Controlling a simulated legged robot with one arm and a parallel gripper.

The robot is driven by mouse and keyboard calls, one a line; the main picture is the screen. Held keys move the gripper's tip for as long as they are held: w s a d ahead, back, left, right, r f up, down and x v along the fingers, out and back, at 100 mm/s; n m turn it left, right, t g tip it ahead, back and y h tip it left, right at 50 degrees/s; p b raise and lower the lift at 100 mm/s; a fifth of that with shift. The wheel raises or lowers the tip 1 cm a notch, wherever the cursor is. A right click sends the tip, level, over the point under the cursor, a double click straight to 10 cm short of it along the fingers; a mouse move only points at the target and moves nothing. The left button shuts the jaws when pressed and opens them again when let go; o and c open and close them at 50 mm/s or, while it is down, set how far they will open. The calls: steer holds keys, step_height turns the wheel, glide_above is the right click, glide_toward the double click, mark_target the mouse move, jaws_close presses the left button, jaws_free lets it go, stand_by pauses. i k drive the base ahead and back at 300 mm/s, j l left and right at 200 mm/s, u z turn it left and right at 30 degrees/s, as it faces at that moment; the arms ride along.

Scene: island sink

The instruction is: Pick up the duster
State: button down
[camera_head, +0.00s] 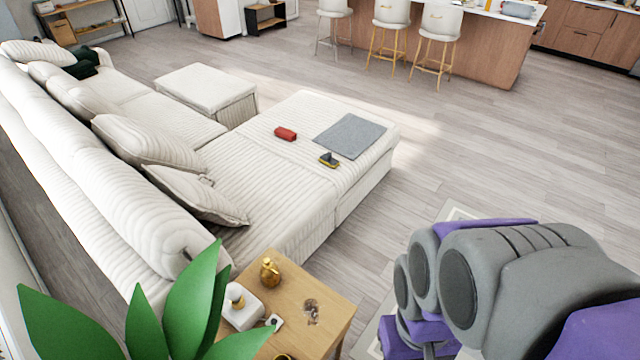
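No thing here is clearly a duster. A small dark item with a yellow part (329,160) lies on the chaise section of the white sofa, near its right side; it is too small to tell if it is the duster. A small red item (285,134) lies to its left and farther back. My grey and purple arm fills the lower right. My gripper's fingers do not show. The dark and yellow item is well beyond my arm, across a stretch of floor.
A grey cloth or mat (350,136) lies on the sofa (270,185). A wooden side table (328,318) with a gold ornament (270,272) stands in front, beside a green plant (180,300). An ottoman (208,90) and bar stools (437,50) stand farther back. Floor right of the sofa is clear.

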mark_target(327, 159)
steer(key=i+l+z, duration=0.25)
steer(key=l, duration=0.25)
steer(key=i+l+z, duration=0.3)
steer(key=l, duration=0.15)
steer(key=i+l+z, duration=0.25)
steer(key=l, duration=0.15)
steer(key=i+l+u, duration=0.1)
steer(key=i, duration=0.35)
steer(key=i+l+u, duration=0.1)
steer(key=i+l, duration=0.25)
steer(key=i, duration=0.15)
steer(key=i+l+u, duration=0.1)
steer(key=i+l, duration=0.2)
steer(key=i, duration=0.15)
steer(key=i+j+u, duration=0.1)
steer(key=i+u, duration=0.75)
steer(key=i+l+u, duration=0.3)
steer(key=i+u, duration=0.15)
steer(key=i+l+u, duration=0.9)
steer(key=i, duration=0.1)
